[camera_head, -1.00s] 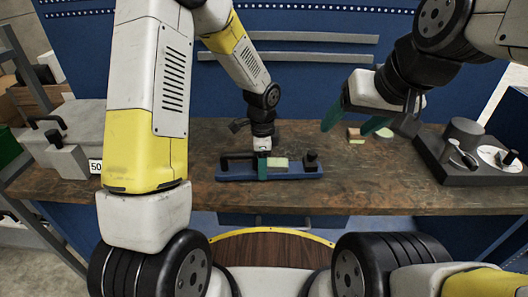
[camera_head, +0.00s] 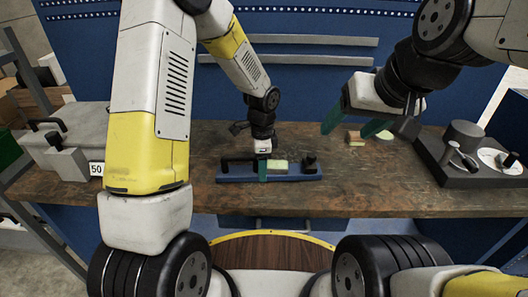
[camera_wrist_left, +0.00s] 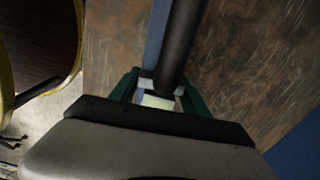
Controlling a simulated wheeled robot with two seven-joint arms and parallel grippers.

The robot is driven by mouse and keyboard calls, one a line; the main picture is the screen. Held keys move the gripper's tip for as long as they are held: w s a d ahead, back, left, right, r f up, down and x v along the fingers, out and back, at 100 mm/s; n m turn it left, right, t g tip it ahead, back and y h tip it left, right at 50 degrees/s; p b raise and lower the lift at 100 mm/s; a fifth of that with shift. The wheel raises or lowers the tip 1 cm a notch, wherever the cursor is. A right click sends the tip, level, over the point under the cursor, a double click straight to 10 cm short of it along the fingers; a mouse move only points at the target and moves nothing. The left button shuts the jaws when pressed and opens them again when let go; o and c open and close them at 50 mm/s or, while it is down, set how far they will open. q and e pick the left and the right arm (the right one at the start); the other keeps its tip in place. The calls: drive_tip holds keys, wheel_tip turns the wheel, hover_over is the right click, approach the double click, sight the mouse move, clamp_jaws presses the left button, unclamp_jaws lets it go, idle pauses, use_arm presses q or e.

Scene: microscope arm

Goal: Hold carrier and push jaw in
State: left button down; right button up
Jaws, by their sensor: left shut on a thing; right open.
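The blue carrier (camera_head: 292,176) lies on the bench's front middle. It has a black handle bar (camera_head: 238,161) at its left, a pale green block (camera_head: 280,166) near its middle and a black knob (camera_head: 309,162) at its right. I cannot tell which part is the jaw. My left gripper (camera_head: 263,168) points down, shut on the carrier just left of the pale block. In the left wrist view, its green fingers (camera_wrist_left: 160,98) flank the blue strip, under the dark bar (camera_wrist_left: 180,45). My right gripper (camera_head: 350,124) is open and empty, above the bench to the right.
A small tan and green block (camera_head: 355,137) and a round pale piece (camera_head: 385,135) lie near my right gripper. A dark fixture with a dial (camera_head: 470,160) stands at the right.

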idle(1.5)
drive_tip(key=c, duration=0.4)
drive_tip(key=shift+o, duration=0.2)
drive_tip(key=m+g+h, duration=0.2)
drive_tip(key=m+g, duration=0.1)
drive_tip(key=g, duration=0.3)
hover_over(312, 155)
wheel_tip(312, 155, down, 11)
wheel_tip(312, 155, down, 12)
drive_tip(key=shift+s+r, duration=0.1)
clamp_jaws()
